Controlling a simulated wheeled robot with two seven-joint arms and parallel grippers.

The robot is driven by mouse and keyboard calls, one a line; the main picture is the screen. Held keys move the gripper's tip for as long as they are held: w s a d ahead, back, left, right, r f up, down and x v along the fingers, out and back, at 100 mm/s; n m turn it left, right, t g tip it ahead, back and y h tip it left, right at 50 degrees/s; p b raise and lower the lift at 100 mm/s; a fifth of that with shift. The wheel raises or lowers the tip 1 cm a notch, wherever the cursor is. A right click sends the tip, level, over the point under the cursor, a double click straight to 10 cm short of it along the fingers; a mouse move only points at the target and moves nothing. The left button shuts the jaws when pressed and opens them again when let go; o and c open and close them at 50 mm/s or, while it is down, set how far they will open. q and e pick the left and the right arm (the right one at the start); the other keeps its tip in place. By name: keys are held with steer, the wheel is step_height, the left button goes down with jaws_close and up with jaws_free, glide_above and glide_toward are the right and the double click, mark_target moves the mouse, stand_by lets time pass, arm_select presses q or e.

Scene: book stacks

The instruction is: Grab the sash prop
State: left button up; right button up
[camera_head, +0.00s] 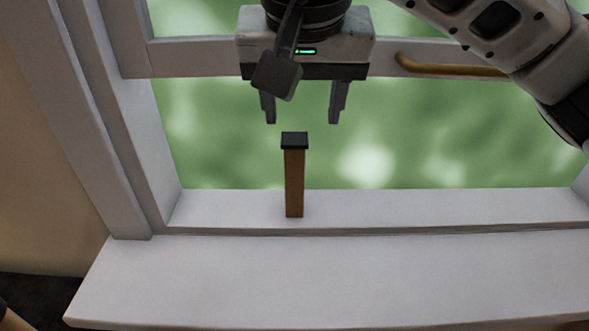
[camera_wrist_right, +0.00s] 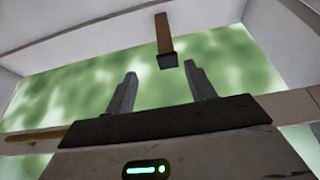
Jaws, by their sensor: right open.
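The sash prop (camera_head: 294,182) is a short upright wooden stick with a black cap, standing on the white window sill. My right gripper (camera_head: 303,122) is open and empty, pointing down, with its fingertips just above the level of the prop's cap in the head view. The prop's top lies between the fingers' lines, a little left of their middle. In the right wrist view the prop (camera_wrist_right: 164,36) shows beyond the open fingertips of my right gripper (camera_wrist_right: 161,76), apart from them. My left gripper is not in view.
The raised window sash (camera_head: 200,58) crosses behind my right gripper, with a brass handle (camera_head: 440,68) on its right. The white frame (camera_head: 110,120) stands at the left. The sill (camera_head: 400,275) is otherwise clear. Blurred green shows through the opening.

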glide_toward(295, 170)
steer(key=x, duration=0.4)
steer(key=shift+w+d+f, duration=0.1)
steer(key=shift+d+f, duration=0.25)
steer(key=shift+a+p+x, duration=0.2)
steer(key=shift+p+x, duration=0.15)
steer(key=shift+x, duration=1.05)
steer(key=shift+a+p+x, duration=0.2)
steer(key=shift+p+x, duration=0.15)
steer(key=shift+x, duration=1.1)
steer(key=c, duration=1.1)
